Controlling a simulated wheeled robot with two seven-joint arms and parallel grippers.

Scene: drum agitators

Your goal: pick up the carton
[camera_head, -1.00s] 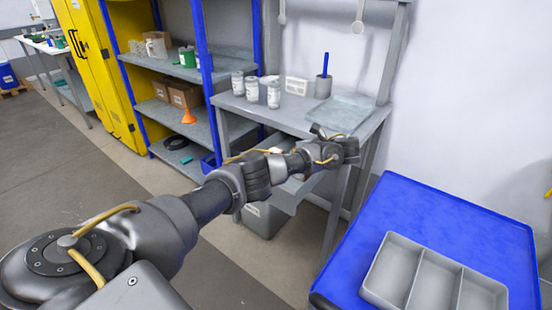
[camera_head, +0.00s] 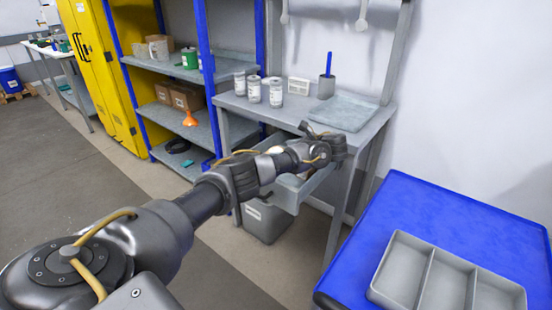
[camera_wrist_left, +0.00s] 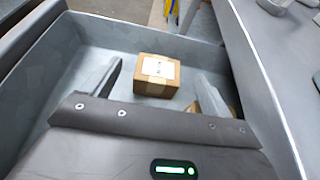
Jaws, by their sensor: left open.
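A small brown carton with a white label (camera_wrist_left: 157,78) lies inside the open grey drawer (camera_wrist_left: 95,30) in the left wrist view. My left gripper (camera_wrist_left: 160,72) is open and empty, its two fingers on either side of the carton in that view; I cannot tell how far above it they are. In the head view my left gripper (camera_head: 333,148) is over the drawer (camera_head: 287,199) at the workbench front, and the arm hides most of the drawer's inside. My right gripper is not in view.
A blue-topped cart (camera_head: 430,215) with a grey divided tray (camera_head: 400,270) stands at right. Brown boxes (camera_head: 186,96) sit on the shelf.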

